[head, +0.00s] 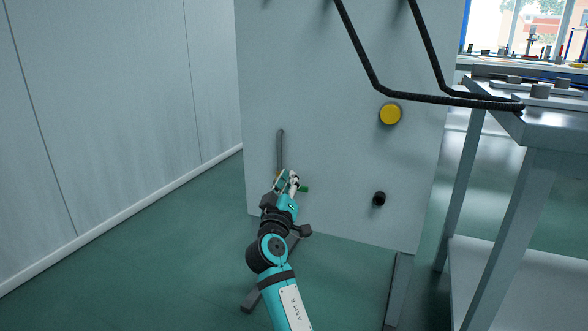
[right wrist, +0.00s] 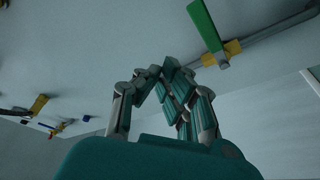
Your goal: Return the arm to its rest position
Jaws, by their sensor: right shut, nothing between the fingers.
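My right arm reaches up from the bottom of the head view, and its gripper (head: 288,180) is in front of the lower left of the grey panel (head: 330,110). In the right wrist view the fingers of the gripper (right wrist: 162,75) are closed together with nothing between them. A green lever (right wrist: 206,24) on a yellow fitting (right wrist: 222,53) shows above and to the right of the fingertips, apart from them. In the head view the green lever (head: 304,189) shows just right of the gripper, partly hidden by it. My left gripper is not in view.
The panel carries a yellow round button (head: 390,114), a black knob (head: 379,199) and a thin grey pipe (head: 281,150). Black cables (head: 372,75) run to a metal table (head: 550,125) on the right. A wall (head: 100,110) stands left, with open green floor (head: 150,245) between.

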